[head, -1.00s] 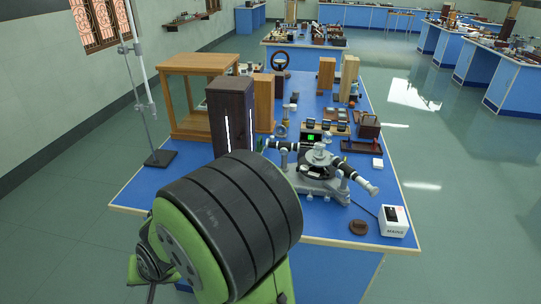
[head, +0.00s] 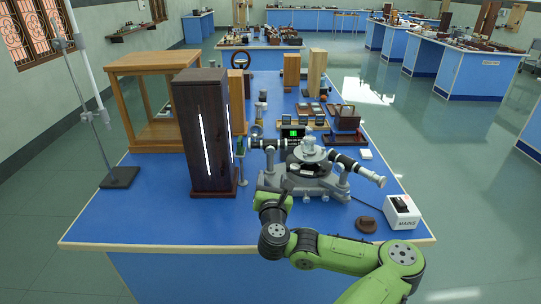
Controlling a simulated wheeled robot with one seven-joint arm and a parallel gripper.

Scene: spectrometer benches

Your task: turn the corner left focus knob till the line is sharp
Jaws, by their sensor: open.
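The spectrometer (head: 307,172) stands on the blue bench, grey and black, with one tube (head: 266,144) reaching left and another (head: 358,169) reaching down to the right. Its left focus knob is too small to tell apart from the other fittings. A small display (head: 293,132) with a green patch stands behind it; whether a line is sharp cannot be read. My gripper (head: 269,196) is at the end of my green arm, in front of the spectrometer's left side. It appears apart from the left tube, and its fingers are small and partly hidden.
A tall dark wooden box (head: 186,125) with bright slits stands left of the spectrometer. A white box (head: 402,211) and a brown disc (head: 366,224) lie to the right. A metal stand (head: 119,177) is at far left. The front left bench top is clear.

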